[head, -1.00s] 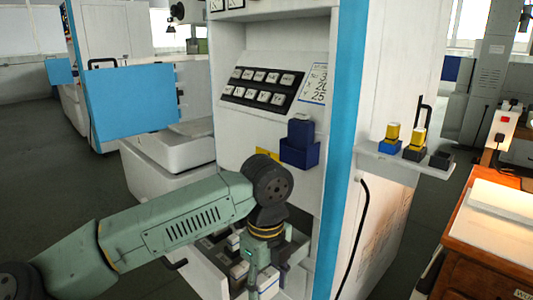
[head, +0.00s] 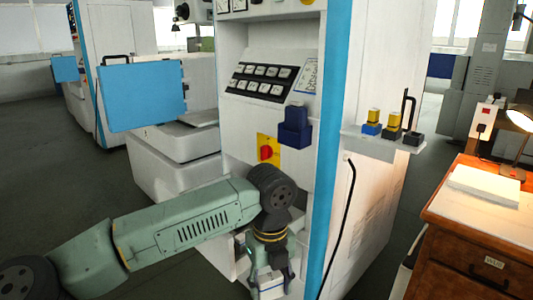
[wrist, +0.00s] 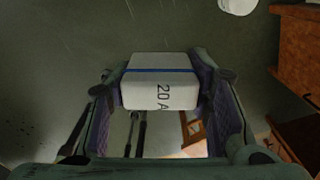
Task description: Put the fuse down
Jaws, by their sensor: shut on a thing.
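The fuse is a white block with a blue line and "20 A" printed on it. It shows in the wrist view (wrist: 160,92) between the fingers of my gripper (wrist: 160,78). The gripper is shut on its two sides. In the head view my gripper (head: 270,284) points down at the bottom edge, in front of the white machine, with the pale fuse (head: 269,280) between its fingers. The fuse's lower end is hard to make out there.
A small side shelf (head: 358,145) on the machine bears yellow-topped blocks and a black holder. A dark blue box (head: 295,135) is on the machine front near a red knob (head: 266,153). A wooden desk (head: 470,219) stands at right. Dark floor is open at left.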

